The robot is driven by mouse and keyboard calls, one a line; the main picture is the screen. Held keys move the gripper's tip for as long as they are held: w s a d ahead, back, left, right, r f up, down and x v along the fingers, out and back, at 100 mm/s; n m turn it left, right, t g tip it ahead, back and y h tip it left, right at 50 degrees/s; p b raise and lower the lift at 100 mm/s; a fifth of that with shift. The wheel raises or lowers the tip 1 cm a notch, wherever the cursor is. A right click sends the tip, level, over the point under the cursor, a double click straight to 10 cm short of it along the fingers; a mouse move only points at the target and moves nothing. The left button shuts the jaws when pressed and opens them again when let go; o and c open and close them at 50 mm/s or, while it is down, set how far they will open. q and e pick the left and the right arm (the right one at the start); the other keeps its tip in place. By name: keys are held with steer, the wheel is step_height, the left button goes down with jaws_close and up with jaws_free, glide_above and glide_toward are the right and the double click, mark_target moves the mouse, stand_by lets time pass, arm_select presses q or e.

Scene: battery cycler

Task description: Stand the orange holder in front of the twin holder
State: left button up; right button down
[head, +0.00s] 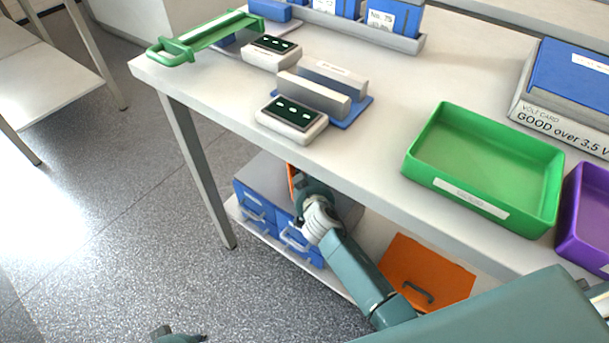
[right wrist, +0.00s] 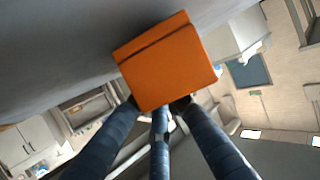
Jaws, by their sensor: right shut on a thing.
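The orange holder (right wrist: 165,65) is a boxy orange block in the right wrist view, with a dark line across it near one end. My right gripper (right wrist: 162,104) is shut on its near end. In the head view only an orange sliver of the holder (head: 292,181) shows beside my right gripper (head: 305,188), just below the table's front edge; the rest is hidden. What looks like the twin holder (head: 320,92), two grey upright blocks on a blue base, stands on the table above and behind it. My left gripper (head: 180,337) shows only partly at the bottom edge.
Two small meters (head: 292,115) with dark screens stand at the table's front left. A green tray (head: 470,198) and a purple tray (head: 570,235) sit right. Blue drawers (head: 265,210) and an orange panel with a handle (head: 428,270) are below. Bare tabletop lies left of the green tray.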

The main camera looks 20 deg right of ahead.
arm_select(q)
steer(key=shift+r, duration=0.55)
arm_select(e)
steer(key=shift+f, duration=0.25)
arm_select(q)
steer(key=shift+r, duration=0.4)
arm_select(e)
steer(key=shift+f, duration=0.15)
steer(key=c, duration=2.1)
jaws_free()
arm_select(q)
steer(key=shift+w+r, duration=0.1)
steer(key=shift+r, duration=0.05)
